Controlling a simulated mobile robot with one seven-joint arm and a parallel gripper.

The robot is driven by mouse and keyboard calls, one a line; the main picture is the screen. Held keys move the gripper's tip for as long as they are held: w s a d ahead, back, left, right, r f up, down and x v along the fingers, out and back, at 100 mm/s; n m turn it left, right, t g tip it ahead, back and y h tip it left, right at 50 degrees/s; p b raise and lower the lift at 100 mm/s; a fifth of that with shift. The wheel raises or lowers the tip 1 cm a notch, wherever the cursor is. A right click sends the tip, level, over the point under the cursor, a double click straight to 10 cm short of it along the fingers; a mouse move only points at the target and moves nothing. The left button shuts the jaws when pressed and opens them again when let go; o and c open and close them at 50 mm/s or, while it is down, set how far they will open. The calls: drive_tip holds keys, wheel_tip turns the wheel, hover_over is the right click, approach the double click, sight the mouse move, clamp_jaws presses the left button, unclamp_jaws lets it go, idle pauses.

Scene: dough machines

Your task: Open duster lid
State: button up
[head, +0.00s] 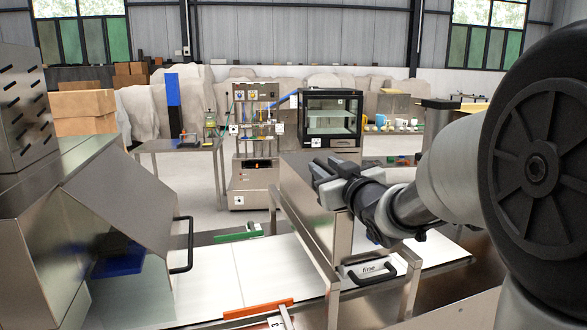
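The duster appears to be the tall steel box (308,215) that stands over the white conveyor belt in the middle of the head view. Its top, where a lid would be, is partly hidden by my gripper and arm. I cannot tell from here whether the lid is shut. My gripper (318,180) is at the upper part of this box, coming in from the right. Its two fingers look spread apart, with nothing visible between them. I cannot tell whether they touch the box.
A white panel marked "fine" with a black handle (372,272) is below my arm. At the left stands a steel machine with a slanted cover (125,190) and a black handle (184,245). An orange bar (258,309) and a green piece (238,233) lie along the belt (215,275).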

clamp_jaws()
idle(0.3)
